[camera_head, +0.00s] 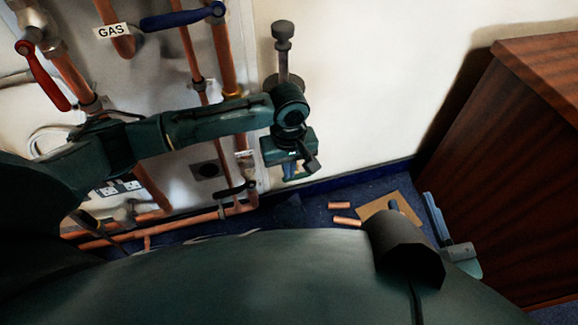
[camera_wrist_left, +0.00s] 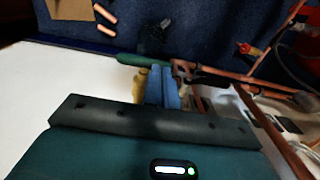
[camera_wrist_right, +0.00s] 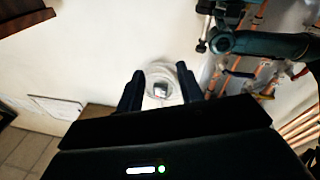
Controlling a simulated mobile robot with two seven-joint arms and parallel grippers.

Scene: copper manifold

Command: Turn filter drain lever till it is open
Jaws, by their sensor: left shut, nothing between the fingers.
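A dark lever (camera_head: 237,188), which seems to be the filter drain lever, sits on the low copper pipework at the wall's foot. In the left wrist view a dark green lever handle (camera_wrist_left: 137,61) lies just beyond the fingertips, beside the copper pipe. My left gripper (camera_head: 292,174) hangs right of the lever in the head view; its blue fingers (camera_wrist_left: 162,82) are together with nothing between them. Contact with the lever cannot be told.
Copper pieces (camera_head: 345,220) and a brown sheet (camera_head: 408,207) lie on the blue floor. A wooden cabinet (camera_head: 510,150) stands at right.

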